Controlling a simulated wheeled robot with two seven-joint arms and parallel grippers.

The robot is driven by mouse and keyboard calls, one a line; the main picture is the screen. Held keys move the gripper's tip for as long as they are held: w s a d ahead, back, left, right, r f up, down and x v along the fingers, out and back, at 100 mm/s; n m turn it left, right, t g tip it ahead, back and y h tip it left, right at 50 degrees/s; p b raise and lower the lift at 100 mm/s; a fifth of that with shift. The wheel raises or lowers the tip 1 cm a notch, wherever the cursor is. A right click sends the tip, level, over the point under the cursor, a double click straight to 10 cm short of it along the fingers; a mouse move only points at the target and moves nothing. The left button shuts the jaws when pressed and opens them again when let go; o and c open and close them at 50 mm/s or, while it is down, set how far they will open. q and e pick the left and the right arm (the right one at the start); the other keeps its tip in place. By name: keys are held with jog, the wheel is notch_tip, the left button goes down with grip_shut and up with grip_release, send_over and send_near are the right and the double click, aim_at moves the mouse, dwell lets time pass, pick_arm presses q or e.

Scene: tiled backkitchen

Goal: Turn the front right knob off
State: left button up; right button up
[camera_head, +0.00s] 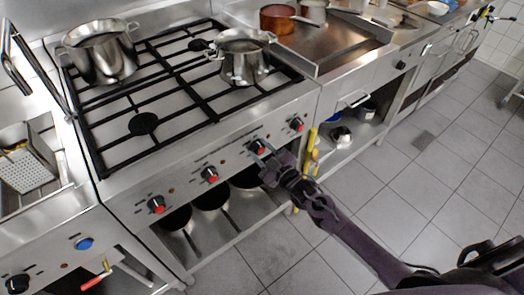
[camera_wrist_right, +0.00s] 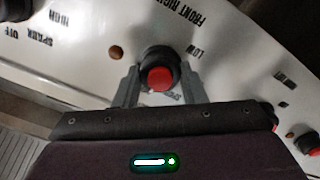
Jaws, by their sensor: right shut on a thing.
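The front right knob (camera_head: 257,146) is a black knob with a red cap on the stove's slanted front panel. In the right wrist view the knob (camera_wrist_right: 161,74) stands beside printed "FRONT RIGHT" and "LOW" labels. My right gripper (camera_head: 263,150) reaches it from the lower right. In the right wrist view the fingers of my right gripper (camera_wrist_right: 162,84) sit on both sides of the knob, shut on it. The knob's exact pointer angle cannot be told. My left gripper is not in view.
Other red-capped knobs are on the panel, one (camera_head: 210,174) to the left and one (camera_head: 297,124) to the right. Metal pots (camera_head: 100,58) (camera_head: 243,64) stand on the burner grates. Pans lie on the shelf below. The tiled floor (camera_head: 400,170) at right is clear.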

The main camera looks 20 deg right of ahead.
jog(key=shift+f, duration=0.1)
dwell(0.3)
jog(key=o, duration=1)
jog(key=v, duration=0.8)
